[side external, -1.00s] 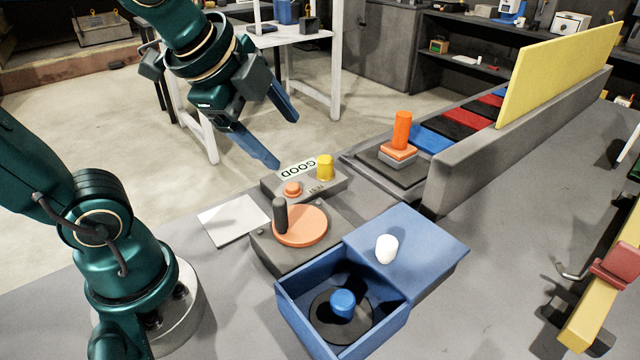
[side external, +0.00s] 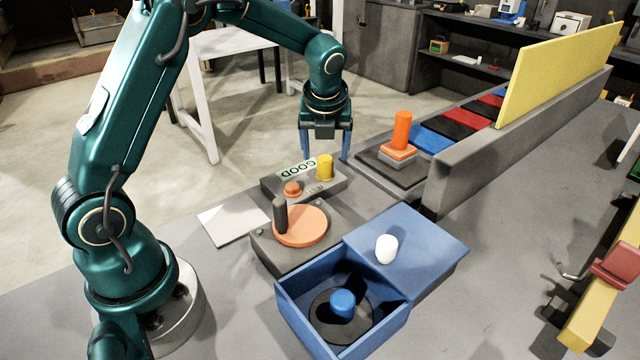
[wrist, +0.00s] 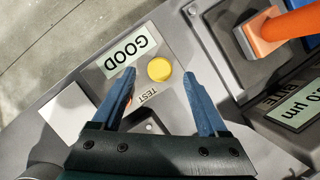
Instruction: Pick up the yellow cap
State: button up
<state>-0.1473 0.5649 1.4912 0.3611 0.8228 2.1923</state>
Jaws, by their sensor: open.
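The yellow cap (side external: 325,167) stands upright on a grey box with a GOOD label, at its right end. In the wrist view the yellow cap (wrist: 159,69) shows as a round top, lying ahead of and between the two blue fingers. My gripper (side external: 326,158) is open, with its fingers pointing down behind the cap in the side view. In the wrist view my gripper (wrist: 159,74) has nothing between its fingertips. I cannot tell the exact height of the fingertips above the cap.
An orange button (side external: 292,188) and the GOOD label (side external: 297,169) share the cap's box. An orange disc with a dark handle (side external: 300,226) is in front. An orange cylinder (side external: 402,130) stands on a block to the right. A blue box (side external: 290,318) holds a blue knob.

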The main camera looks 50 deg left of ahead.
aim_at(325, 157)
jog(key=shift+x, duration=2.1)
jog(key=shift+c, duration=0.3)
grip_shut()
jog(key=shift+r, duration=0.6)
jog(key=r, duration=0.3)
jog(key=shift+s+a+r, duration=0.3)
jog(key=shift+a, duration=0.1)
jog(key=s+a+r, duration=0.6)
jog(key=s+a, duration=0.1)
jog(key=shift+s+a, duration=0.25)
jog(key=shift+a, duration=0.1)
